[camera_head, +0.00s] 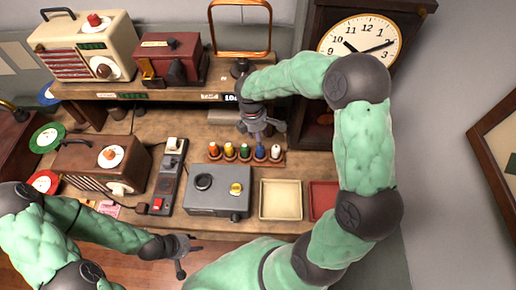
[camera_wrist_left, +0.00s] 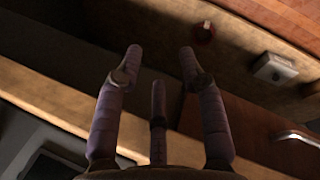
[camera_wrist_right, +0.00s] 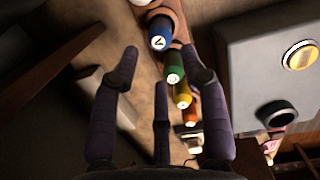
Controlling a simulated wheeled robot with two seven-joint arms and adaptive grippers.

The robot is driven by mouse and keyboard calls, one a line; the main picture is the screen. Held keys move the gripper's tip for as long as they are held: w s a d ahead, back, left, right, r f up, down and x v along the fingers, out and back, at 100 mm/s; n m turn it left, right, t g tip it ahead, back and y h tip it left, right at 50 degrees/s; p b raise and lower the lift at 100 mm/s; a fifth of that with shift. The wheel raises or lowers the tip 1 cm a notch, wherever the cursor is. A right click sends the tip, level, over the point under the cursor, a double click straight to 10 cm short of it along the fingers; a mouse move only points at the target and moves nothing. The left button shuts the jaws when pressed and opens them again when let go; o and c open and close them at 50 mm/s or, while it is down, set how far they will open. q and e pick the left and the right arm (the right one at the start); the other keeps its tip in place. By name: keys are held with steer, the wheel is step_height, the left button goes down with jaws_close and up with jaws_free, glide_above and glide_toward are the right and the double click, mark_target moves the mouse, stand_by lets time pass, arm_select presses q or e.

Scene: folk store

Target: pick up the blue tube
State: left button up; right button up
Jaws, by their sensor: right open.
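The blue tube (camera_head: 260,152) stands in a wooden rack (camera_head: 218,159) between the green tube (camera_head: 245,150) and the white tube (camera_head: 276,152). My right gripper (camera_head: 262,130) is open just above and behind the rack, close to the blue tube. In the right wrist view the blue tube (camera_wrist_right: 159,36) shows beyond the spread fingers (camera_wrist_right: 160,65), not between them, with the green tube (camera_wrist_right: 174,68) beside it. My left gripper (camera_head: 184,257) is open and empty in front of the counter's edge; its spread fingers (camera_wrist_left: 160,65) show in the left wrist view.
A grey box (camera_head: 218,202) stands in front of the rack. A cream tray (camera_head: 281,200) and a red tray (camera_head: 323,198) lie to its right. A clock (camera_head: 360,42) and a shelf with radios (camera_head: 90,48) stand behind.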

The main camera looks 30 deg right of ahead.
mark_target(260, 152)
steer(key=f, duration=0.3)
steer(key=f+b, duration=0.1)
steer(key=f, duration=0.2)
steer(key=d+f, duration=0.1)
steer(key=f, duration=0.2)
steer(key=shift+f+b, duration=0.2)
steer(key=shift+b, duration=0.1)
steer(key=c, duration=0.6)
